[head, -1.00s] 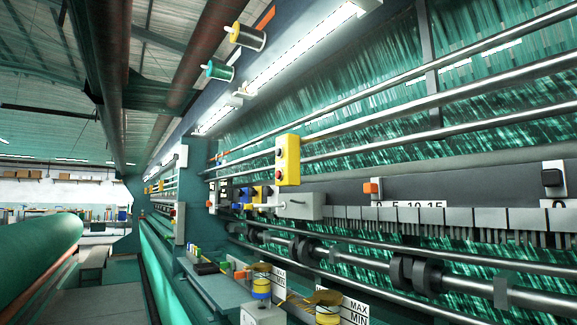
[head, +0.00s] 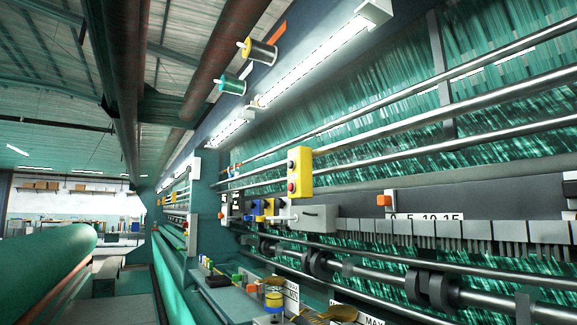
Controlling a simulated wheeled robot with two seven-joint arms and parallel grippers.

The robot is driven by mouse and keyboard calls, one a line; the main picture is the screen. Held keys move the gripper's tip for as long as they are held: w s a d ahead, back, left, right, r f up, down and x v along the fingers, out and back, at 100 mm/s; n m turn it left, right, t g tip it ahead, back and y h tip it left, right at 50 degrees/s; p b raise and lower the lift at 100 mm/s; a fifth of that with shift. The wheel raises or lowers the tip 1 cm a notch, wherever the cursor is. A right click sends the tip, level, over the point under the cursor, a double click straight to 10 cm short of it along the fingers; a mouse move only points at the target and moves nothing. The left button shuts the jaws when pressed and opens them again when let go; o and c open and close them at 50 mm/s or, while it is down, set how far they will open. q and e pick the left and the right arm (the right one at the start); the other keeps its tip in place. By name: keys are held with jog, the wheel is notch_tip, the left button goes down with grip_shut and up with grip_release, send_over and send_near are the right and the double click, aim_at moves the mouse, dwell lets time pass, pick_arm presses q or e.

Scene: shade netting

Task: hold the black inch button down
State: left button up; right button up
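A yellow control box (head: 302,172) hangs in front of the machine's rails, near the middle of the head view. On its left-hand face are a dark round button (head: 291,165) and a red button (head: 291,187) below it. Any lettering on the box is too small to read. Another black knob or button (head: 571,188) on a pale plate shows at the right edge, partly cut off. I cannot tell from markings which one is the inch button. Neither of my grippers is in view, and nothing touches the yellow box.
Long metal rails and rollers (head: 430,287) run along the machine, with green netting (head: 380,110) behind. A ledge with spools (head: 274,302) and small items is below the box. A large green roll (head: 45,255) lies at the left. A clear aisle (head: 120,290) runs between.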

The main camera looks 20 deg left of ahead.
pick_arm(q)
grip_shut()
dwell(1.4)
